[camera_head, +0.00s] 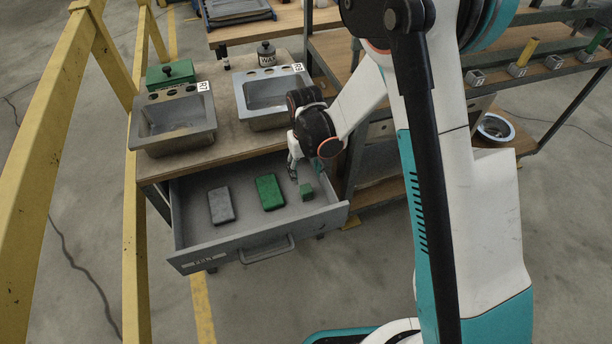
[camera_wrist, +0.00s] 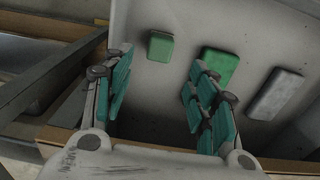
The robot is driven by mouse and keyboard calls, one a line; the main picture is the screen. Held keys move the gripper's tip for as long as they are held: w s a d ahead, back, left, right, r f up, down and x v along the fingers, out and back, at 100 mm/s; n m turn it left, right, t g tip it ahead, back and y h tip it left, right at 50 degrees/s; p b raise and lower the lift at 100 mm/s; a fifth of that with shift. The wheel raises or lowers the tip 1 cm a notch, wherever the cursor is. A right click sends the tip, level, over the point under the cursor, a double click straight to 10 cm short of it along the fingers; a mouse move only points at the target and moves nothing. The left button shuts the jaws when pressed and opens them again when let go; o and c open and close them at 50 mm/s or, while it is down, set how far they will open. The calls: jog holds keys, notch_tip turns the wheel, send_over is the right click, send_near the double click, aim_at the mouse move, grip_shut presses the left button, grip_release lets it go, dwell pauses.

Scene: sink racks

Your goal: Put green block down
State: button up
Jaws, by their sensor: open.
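A small green block (camera_head: 306,191) sits in the open drawer (camera_head: 245,245), near its right side. It also shows in the wrist view (camera_wrist: 161,46), just beyond and between my fingertips. My gripper (camera_head: 297,172) is inside the drawer, close to the small block. In the wrist view my gripper (camera_wrist: 158,85) has its two teal-padded fingers spread wide, with nothing between them. The small block appears apart from both fingers.
A larger green pad (camera_head: 270,192) and a grey pad (camera_head: 221,205) lie flat in the drawer to the left of the block. Two sinks (camera_head: 174,122) (camera_head: 272,95) stand on the bench above. The drawer's front wall and sides rise around the pads.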

jog(key=shift+r, duration=0.8)
jog(key=s+d+r+m+t, duration=0.1)
jog(key=s+d+r+t, duration=0.2)
jog(key=r, duration=0.7)
jog(key=s+d+r, duration=0.3)
jog(key=d+r, duration=0.3)
jog(key=r, duration=0.4)
jog(key=s+d+r+m+t, duration=0.1)
jog(key=s+d+r+t, duration=0.1)
jog(key=s, duration=0.5)
jog(key=s+d+r+m+t, duration=0.1)
jog(key=s+d+r+t, duration=0.1)
jog(key=s+d+r, duration=0.3)
jog(key=s, duration=0.2)
jog(key=shift+s+d, duration=0.3)
jog(key=shift+s, duration=0.1)
jog(key=shift+o, duration=0.4)
